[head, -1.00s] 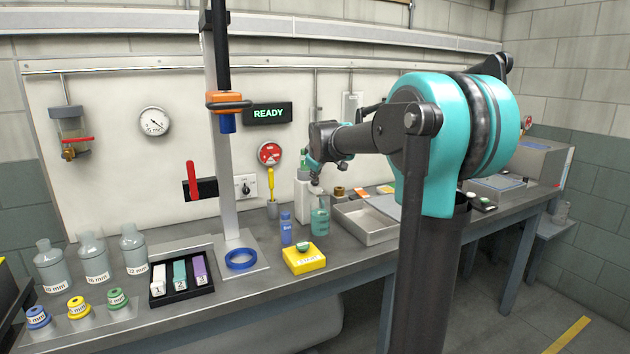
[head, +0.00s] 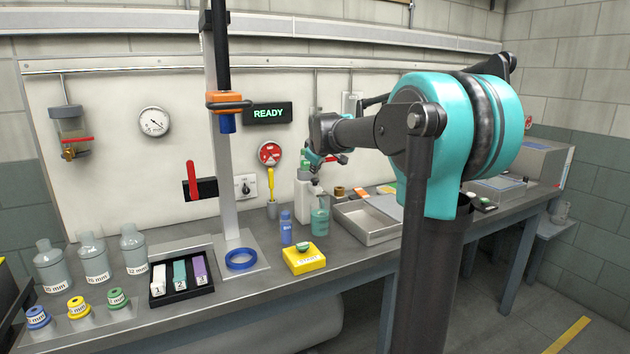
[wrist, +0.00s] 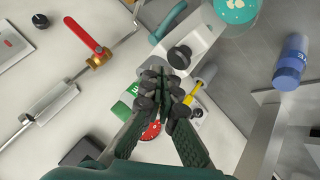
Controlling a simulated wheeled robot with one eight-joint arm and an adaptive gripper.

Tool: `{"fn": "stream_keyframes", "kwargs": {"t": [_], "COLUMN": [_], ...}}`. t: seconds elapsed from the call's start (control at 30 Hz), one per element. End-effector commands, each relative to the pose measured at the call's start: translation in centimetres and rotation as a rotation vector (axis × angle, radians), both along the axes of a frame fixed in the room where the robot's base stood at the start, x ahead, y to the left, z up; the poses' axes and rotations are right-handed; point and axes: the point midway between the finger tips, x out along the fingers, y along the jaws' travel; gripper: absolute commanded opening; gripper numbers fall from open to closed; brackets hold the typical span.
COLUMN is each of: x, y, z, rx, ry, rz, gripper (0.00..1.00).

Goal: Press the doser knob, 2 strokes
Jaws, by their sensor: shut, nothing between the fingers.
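The doser shows in the wrist view as a white body (wrist: 203,28) with a dark round knob (wrist: 180,57). A bottle of teal liquid (wrist: 237,8) is beside it at the top edge. In the head view the white body (head: 302,203) stands behind the teal bottle (head: 319,222), and I cannot make out the knob clearly. My gripper (wrist: 165,93) is shut and empty, with its dark fingertips together just below the knob in the wrist picture. A small gap shows between them. In the head view my gripper (head: 312,164) is above the doser, partly hidden by my wrist.
A blue bottle (head: 286,228) and a yellow start block (head: 303,260) stand in front of the doser. A grey tray (head: 366,228) is to the right. A red-handled valve (wrist: 88,38) is near my gripper. The lit sign (head: 268,113) reads READY.

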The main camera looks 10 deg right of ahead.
Motion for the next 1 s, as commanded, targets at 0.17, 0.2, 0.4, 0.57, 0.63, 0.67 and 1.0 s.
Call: {"fn": "stream_keyframes", "kwargs": {"t": [0.17, 0.2, 0.4, 0.57, 0.63, 0.67, 1.0], "x": [0.0, 0.0, 0.0, 0.0, 0.0, 0.0, 0.0], "y": [0.0, 0.0, 0.0, 0.0, 0.0, 0.0, 0.0], "z": [0.1, 0.1, 0.6, 2.0, 2.6, 2.9, 5.1], "rx": [0.0, 0.0, 0.0, 0.0, 0.0, 0.0, 0.0], "ry": [0.0, 0.0, 0.0, 0.0, 0.0, 0.0, 0.0], "rz": [0.0, 0.0, 0.0, 0.0, 0.0, 0.0, 0.0], "gripper": [0.0, 0.0, 0.0, 0.0, 0.0, 0.0, 0.0]}}
